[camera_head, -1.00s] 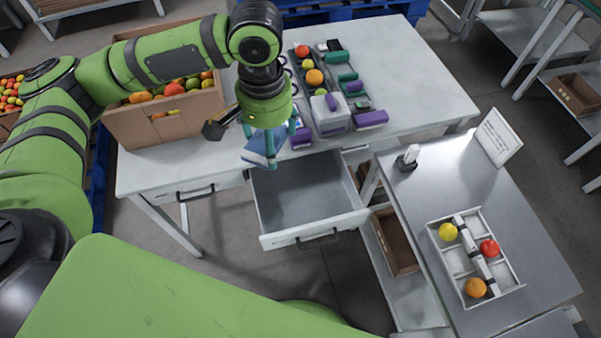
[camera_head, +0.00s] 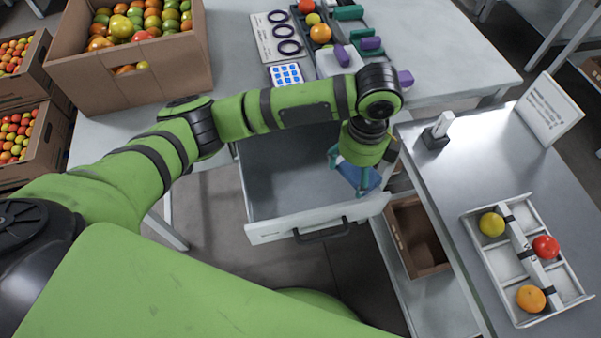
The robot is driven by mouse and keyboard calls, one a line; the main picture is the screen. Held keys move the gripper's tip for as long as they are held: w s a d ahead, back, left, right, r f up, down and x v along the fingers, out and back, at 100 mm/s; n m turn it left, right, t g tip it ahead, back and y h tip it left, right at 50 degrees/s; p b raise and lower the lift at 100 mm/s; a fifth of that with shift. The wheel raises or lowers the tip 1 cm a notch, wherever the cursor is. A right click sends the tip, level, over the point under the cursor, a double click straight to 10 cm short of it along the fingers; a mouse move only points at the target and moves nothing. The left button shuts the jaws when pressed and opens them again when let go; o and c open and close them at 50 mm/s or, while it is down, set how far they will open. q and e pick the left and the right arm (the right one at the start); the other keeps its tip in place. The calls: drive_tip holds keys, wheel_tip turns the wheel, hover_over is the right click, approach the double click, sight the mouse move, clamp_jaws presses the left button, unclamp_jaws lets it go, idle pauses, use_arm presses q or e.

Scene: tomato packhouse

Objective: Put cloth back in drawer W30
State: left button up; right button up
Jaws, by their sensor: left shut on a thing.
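The blue cloth (camera_head: 373,181) is held between the teal fingers of my left gripper (camera_head: 357,187). The gripper is shut on it and points down at the right end of the open drawer (camera_head: 292,230). Whether the cloth touches the drawer floor I cannot tell. The drawer is pulled out from under the worktable, and its visible grey floor is bare. My left arm covers its back part. The label on its front is too small to read. My right gripper is not in view.
On the worktable (camera_head: 447,45) stand a cardboard box of tomatoes (camera_head: 140,75), a blue-and-white grid card (camera_head: 286,75) and a ring board (camera_head: 268,40). The right-hand metal table bears a sorting tray (camera_head: 483,262), a small black-and-white device (camera_head: 437,133) and a sign (camera_head: 549,108). A brown box (camera_head: 400,243) sits below.

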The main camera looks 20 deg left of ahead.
use_arm(q)
hover_over(302, 185)
wheel_tip(302, 185, down, 7)
drive_tip(key=shift+d+r, duration=0.1)
drive_tip(key=shift+r, duration=0.1)
drive_tip(key=shift+f, duration=0.1)
drive_tip(key=shift+s+a+f, duration=0.1)
drive_tip(key=shift+a+f, duration=0.1)
drive_tip(key=shift+f, duration=0.1)
wheel_tip(302, 185, down, 3)
drive_tip(key=shift+f, duration=0.3)
drive_tip(key=o, duration=1)
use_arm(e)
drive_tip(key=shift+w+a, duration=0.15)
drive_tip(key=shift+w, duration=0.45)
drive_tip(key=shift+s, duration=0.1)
